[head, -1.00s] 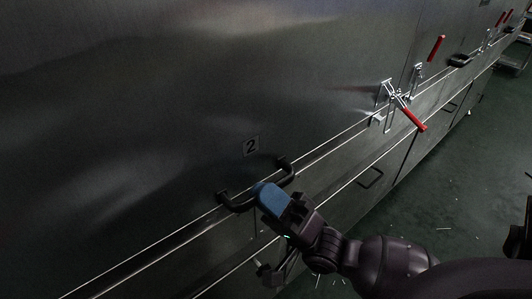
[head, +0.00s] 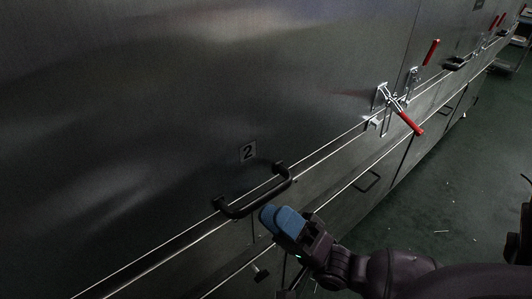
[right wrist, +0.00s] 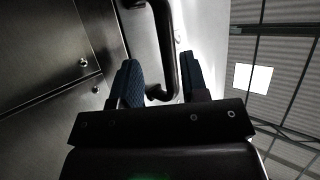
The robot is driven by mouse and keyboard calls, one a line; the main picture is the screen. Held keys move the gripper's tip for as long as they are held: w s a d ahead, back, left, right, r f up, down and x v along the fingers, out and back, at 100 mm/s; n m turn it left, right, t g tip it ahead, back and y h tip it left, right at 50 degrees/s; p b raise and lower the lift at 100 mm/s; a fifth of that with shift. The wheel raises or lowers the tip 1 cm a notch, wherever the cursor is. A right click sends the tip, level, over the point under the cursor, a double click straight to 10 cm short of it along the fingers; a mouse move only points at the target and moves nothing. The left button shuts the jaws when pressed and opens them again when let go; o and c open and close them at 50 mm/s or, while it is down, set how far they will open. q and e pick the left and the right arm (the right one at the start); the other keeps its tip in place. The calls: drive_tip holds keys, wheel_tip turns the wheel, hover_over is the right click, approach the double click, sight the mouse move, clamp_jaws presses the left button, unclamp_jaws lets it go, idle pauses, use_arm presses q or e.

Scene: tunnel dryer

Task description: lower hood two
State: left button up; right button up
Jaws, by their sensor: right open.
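Hood two is the large grey metal panel (head: 150,130) with a "2" label (head: 248,151) in the head view. Its black bar handle (head: 252,194) is near the lower edge, which runs along the bright seam line. My right gripper (head: 268,214), with blue finger pads, is open just below and in front of the handle, apart from it in the head view. In the right wrist view the handle (right wrist: 164,45) shows beyond and between the open fingers (right wrist: 160,82). My left gripper is not in view.
A toggle clamp with a red lever (head: 409,123) is on the seam to the right, and another red lever (head: 431,52) is farther along. Lower panels carry a thin handle (head: 367,181). Green floor (head: 440,190) is open at the right, with small pale scraps.

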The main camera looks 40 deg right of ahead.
drive_tip(key=v, duration=0.7)
drive_tip(key=shift+f, duration=0.1)
idle(0.5)
